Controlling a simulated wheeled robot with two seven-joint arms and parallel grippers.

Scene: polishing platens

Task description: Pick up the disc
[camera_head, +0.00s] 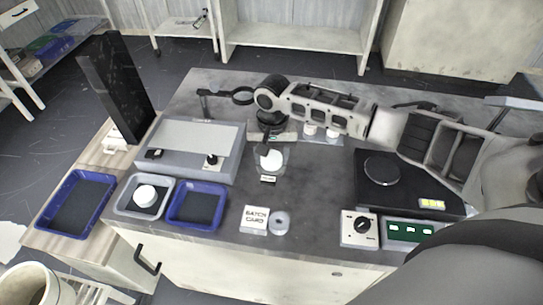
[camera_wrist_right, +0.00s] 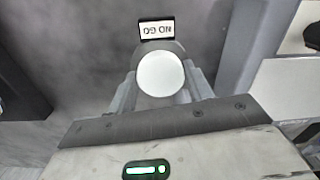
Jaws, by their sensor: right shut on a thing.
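A white disc (camera_head: 271,159) is at the middle of the bench in the head view, just behind a small label. In the right wrist view the white disc (camera_wrist_right: 160,73) sits between the two fingers of my right gripper (camera_wrist_right: 160,88), beside a label reading "NO GO" (camera_wrist_right: 157,29) upside down. My right gripper (camera_head: 270,143) reaches down from above and is shut on this disc. Whether the disc is clear of the surface cannot be told. My left gripper is not in view.
Another white disc (camera_head: 145,194) lies in a grey tray (camera_head: 122,207) between two blue trays (camera_head: 72,231) (camera_head: 183,222). A grey instrument (camera_head: 194,150) stands left of my gripper. A batch card (camera_head: 255,218) and black-topped machine (camera_head: 372,198) are nearby. The bench front is partly clear.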

